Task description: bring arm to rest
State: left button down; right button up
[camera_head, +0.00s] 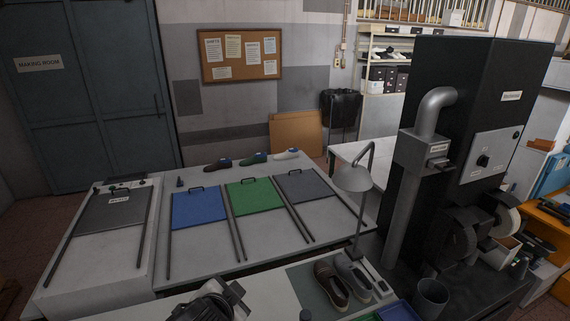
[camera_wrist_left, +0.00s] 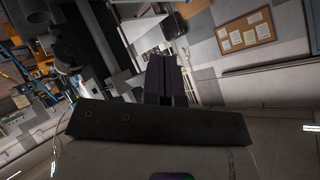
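My left gripper (camera_wrist_left: 166,82) shows in the left wrist view as two dark fingers side by side, with no gap that I can make out and nothing seen between them. Behind the fingers the view is tilted, with the room's wall and the dark machine far off. In the head view a dark and grey part, apparently of my own arm, shows at the bottom edge; its fingertips cannot be made out. My right gripper is in neither view.
A grey table carries blue (camera_head: 198,207), green (camera_head: 254,201) and grey (camera_head: 302,185) lids, with several shoe lasts (camera_head: 254,159) behind. A lamp (camera_head: 353,178), a pair of shoes (camera_head: 332,283) and a tall black machine (camera_head: 450,90) stand at right. A pin board (camera_head: 240,57) hangs behind.

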pick_arm(q)
jog(key=s+a+f+n, duration=0.3)
jog(key=s+a, duration=0.1)
jog(key=s, duration=0.2)
jog(key=s+a+f+n, duration=0.2)
jog(key=s+a+f, duration=0.2)
jog(key=s, duration=0.3)
jog(key=s+a+f+n+g+y, duration=0.1)
jog(key=s+f+g, duration=0.6)
jog(key=s+f, duration=1.2)
jog(key=s+a+n, duration=0.1)
jog(key=s, duration=0.2)
jog(key=shift+a, duration=0.35)
